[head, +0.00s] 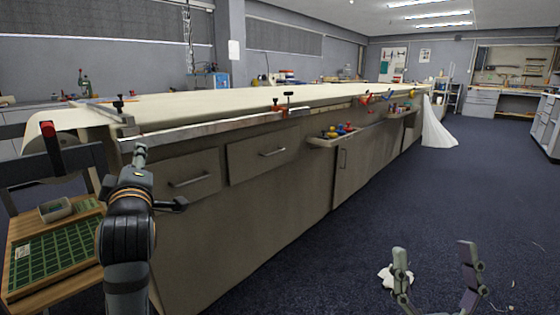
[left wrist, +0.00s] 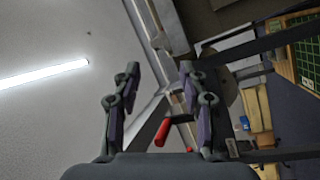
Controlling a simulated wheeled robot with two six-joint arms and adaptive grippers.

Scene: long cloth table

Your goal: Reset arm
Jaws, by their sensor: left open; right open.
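My left gripper (head: 140,155) is raised in front of the near left end of the long table (head: 225,105), seen mostly edge-on in the head view. In the left wrist view, its two fingers stand apart with nothing between them (left wrist: 158,80). My right gripper (head: 436,262) shows at the bottom right of the head view. Its fingers are spread wide and empty, over the blue carpet. Both arms are clear of any held object.
A wooden stand with a green gridded tray (head: 55,255) is close on the left. A red-handled clamp (head: 47,130) sits at the table's end. Cabinet drawers (head: 190,173) face the aisle. Open carpet (head: 400,200) lies right. A white scrap (head: 386,277) is on the floor.

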